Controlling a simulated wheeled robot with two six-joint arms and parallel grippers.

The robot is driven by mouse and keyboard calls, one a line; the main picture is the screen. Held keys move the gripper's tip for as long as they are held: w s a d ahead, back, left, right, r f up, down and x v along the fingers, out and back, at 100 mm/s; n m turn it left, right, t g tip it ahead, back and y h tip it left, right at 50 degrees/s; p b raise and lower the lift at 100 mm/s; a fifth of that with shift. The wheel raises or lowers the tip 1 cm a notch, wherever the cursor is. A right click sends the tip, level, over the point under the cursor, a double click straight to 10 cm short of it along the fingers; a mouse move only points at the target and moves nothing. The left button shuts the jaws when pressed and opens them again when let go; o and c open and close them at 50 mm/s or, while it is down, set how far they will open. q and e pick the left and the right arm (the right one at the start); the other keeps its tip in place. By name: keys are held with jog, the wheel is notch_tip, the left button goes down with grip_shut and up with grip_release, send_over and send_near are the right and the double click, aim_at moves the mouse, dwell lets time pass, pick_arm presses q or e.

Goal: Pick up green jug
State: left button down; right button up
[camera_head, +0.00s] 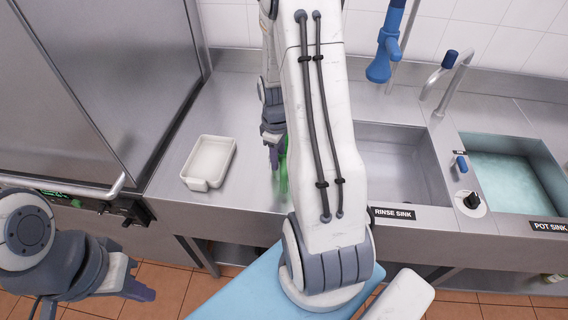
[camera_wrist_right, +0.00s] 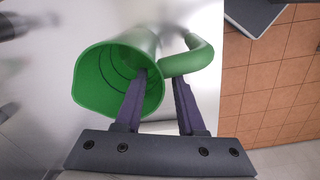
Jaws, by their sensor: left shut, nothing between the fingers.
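The green jug (camera_head: 283,172) stands on the steel counter, mostly hidden behind my right arm in the head view. In the right wrist view the jug (camera_wrist_right: 95,75) shows its round open mouth and its handle (camera_wrist_right: 190,60) on the right. My right gripper (camera_wrist_right: 160,78) is at the jug, with one finger over its mouth and the other by the handle. The fingers are apart with a visible gap, and I see no clear grip on the jug. My left gripper (camera_head: 145,291) is shut and empty, low at the left in front of the counter.
A white tray (camera_head: 196,184) lies on the counter left of the jug. The rinse sink (camera_head: 402,150) and the pot sink (camera_head: 515,178) are to the right. A steel appliance (camera_head: 100,80) stands at the left. Bare counter lies behind the tray.

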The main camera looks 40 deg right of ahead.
jog(key=shift+f, duration=1.25)
grip_shut()
dwell(0.4)
